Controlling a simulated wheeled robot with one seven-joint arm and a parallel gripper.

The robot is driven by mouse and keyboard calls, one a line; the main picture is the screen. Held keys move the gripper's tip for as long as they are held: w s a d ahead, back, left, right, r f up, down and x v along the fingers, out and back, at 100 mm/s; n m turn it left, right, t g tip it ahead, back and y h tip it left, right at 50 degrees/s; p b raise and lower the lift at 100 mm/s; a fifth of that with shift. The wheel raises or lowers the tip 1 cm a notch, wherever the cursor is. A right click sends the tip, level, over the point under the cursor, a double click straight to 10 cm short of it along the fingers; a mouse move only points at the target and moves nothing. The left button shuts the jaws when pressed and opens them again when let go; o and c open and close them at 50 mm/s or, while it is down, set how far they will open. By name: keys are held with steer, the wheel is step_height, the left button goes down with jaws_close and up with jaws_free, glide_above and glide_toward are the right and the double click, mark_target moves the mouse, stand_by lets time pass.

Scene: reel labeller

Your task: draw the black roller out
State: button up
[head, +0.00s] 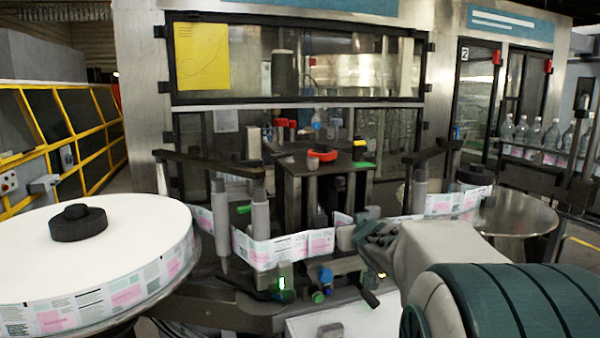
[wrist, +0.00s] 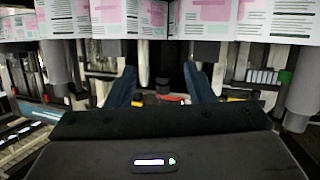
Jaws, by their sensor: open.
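My gripper (head: 368,234) is at the label web in the head view, right of centre. In the wrist view its two dark blue fingers (wrist: 163,88) are spread apart, with no object clearly held between them. A short dark cylinder (head: 369,298) sticks out at a tilt below my gripper in the head view. It may be the black roller, but I cannot tell for certain. The printed label web (head: 270,250) runs around grey rollers (head: 260,220). In the wrist view the web (wrist: 120,18) crosses the top, with grey rollers at left (wrist: 62,65) and right (wrist: 303,85).
A large white label reel (head: 135,215) with a black hub (head: 78,222) stands at left. A round metal table (head: 515,215) is at right. Blue and green knobs (head: 325,275) sit below the web. The glazed machine cabinet (head: 300,100) stands behind.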

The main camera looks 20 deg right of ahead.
mark_target(343, 182)
steer(key=w+d+r+n+t+y+p, duration=0.3)
steer(key=w+d+r+n+y, duration=0.15)
steer(key=d+r+y, duration=0.35)
steer(key=shift+n+y, duration=0.25)
steer(key=shift+y, duration=0.15)
steer(key=p+x, duration=0.1)
steer(key=x, duration=0.3)
steer(key=f+p+x, duration=0.1)
steer(key=x, duration=0.4)
steer(key=a+p+x, duration=0.1)
steer(key=x, duration=0.3)
steer(key=shift+w+f+p, duration=0.15)
steer(key=shift+f+p, duration=0.2)
steer(key=shift+p, duration=0.05)
jaws_close()
